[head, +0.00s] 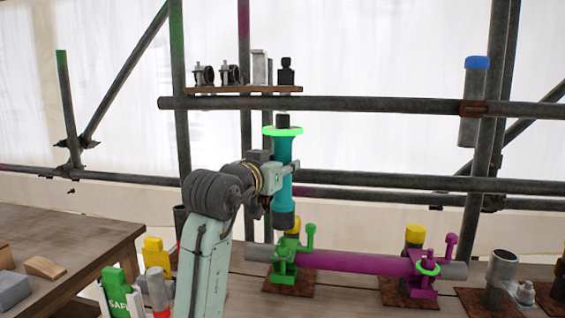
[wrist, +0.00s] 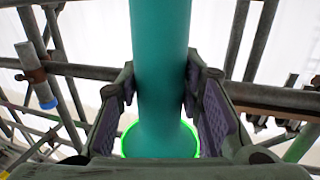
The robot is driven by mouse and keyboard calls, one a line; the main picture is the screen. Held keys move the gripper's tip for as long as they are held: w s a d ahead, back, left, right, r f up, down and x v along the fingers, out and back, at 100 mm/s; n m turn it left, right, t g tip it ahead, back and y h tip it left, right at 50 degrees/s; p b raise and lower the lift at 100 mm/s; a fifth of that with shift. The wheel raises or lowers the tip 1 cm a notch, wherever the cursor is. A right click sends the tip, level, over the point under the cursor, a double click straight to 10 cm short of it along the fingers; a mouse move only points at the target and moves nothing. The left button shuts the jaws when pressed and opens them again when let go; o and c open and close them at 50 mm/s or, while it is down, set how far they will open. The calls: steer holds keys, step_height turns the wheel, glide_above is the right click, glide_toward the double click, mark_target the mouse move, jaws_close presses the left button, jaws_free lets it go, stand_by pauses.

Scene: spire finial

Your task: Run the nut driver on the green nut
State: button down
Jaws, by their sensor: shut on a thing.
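My gripper (head: 280,172) is shut on the teal nut driver (head: 284,190), which stands near upright. The driver has a bright green ring near its top and a dark socket at its lower end. It also fills the middle of the wrist view (wrist: 160,60), between both fingers. The dark socket hangs just above or in front of the green clamp (head: 284,268) on the left of the purple tube (head: 350,261). The green nut is not clearly told apart from the green clamp parts; whether the socket touches it, I cannot tell.
A purple clamp (head: 424,284) with a bright green ring holds the tube's right end. Yellow-capped posts stand behind. A shelf (head: 243,89) with small fittings and scaffold pipes rise behind the driver. A blue-capped cylinder (head: 470,105) hangs at right. A wooden table (head: 95,235) is at left.

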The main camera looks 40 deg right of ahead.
mark_target(279, 203)
steer(key=shift+f+b, duration=2.15)
steer(key=shift+f, duration=1.8)
steer(key=shift+s+f, duration=0.1)
steer(key=shift+f, duration=0.25)
